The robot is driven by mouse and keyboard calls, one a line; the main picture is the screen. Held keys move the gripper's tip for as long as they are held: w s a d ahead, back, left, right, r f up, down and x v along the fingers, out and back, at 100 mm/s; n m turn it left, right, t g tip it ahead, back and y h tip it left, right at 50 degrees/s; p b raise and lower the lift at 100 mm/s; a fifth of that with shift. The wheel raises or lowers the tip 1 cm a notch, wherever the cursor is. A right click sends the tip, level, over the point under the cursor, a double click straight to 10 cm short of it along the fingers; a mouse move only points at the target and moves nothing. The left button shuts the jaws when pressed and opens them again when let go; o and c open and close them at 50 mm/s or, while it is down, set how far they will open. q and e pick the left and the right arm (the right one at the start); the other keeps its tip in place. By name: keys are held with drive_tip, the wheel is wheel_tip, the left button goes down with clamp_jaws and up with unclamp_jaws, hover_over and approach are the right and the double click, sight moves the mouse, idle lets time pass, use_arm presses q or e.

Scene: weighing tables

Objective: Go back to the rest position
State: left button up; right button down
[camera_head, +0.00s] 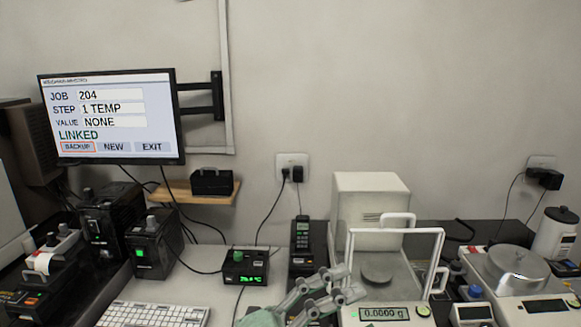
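One gripper, which I take for my left one (347,283), reaches in from the bottom edge, left of the middle. Its grey fingers point right, towards the front of the analytical balance (370,212). The fingers are apart, and no object shows between them. A pale green part of this arm shows at the bottom edge. My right gripper is not in view. The balance display (384,312) reads 0.0000 g. The monitor (110,117) shows job 204, step 1 TEMP, value NONE and LINKED.
A handheld device (301,235) stands upright in its cradle behind the gripper. A small black box (245,268) with a green knob is left of it. A keyboard (153,315) lies front left. A second balance (510,268) stands at the right. Cables cross the left side.

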use_arm(q)
drive_tip(key=w+a+f+n+t+y, duration=0.2)
drive_tip(key=w+a+n+t+y, duration=0.7)
drive_tip(key=a+n+t+y, duration=0.7)
drive_tip(key=s+a+f+n+g+y, duration=0.2)
drive_tip(key=a+f+n+g+y, duration=0.25)
drive_tip(key=f, duration=0.55)
drive_tip(key=s+a+f+n+g+y, duration=0.15)
drive_tip(key=a+f+n+g, duration=0.25)
drive_tip(key=a+f+n, duration=0.45)
drive_tip(key=s+f+g+h, duration=0.1)
drive_tip(key=s+f+g, duration=0.4)
drive_tip(key=s+f, duration=0.45)
drive_tip(key=s+f+g, duration=0.5)
drive_tip(key=s+f, duration=0.2)
drive_tip(key=s, duration=0.5)
wheel_tip(320, 180, down, 27)
drive_tip(key=s, duration=0.2)
drive_tip(key=s+a+f+m+g, duration=0.1)
drive_tip(key=s+a+f+g, duration=0.1)
drive_tip(key=s+f, duration=1.2)
drive_tip(key=shift+s+a+f, duration=0.15)
drive_tip(key=shift+s+a, duration=0.35)
drive_tip(key=shift+s, duration=0.75)
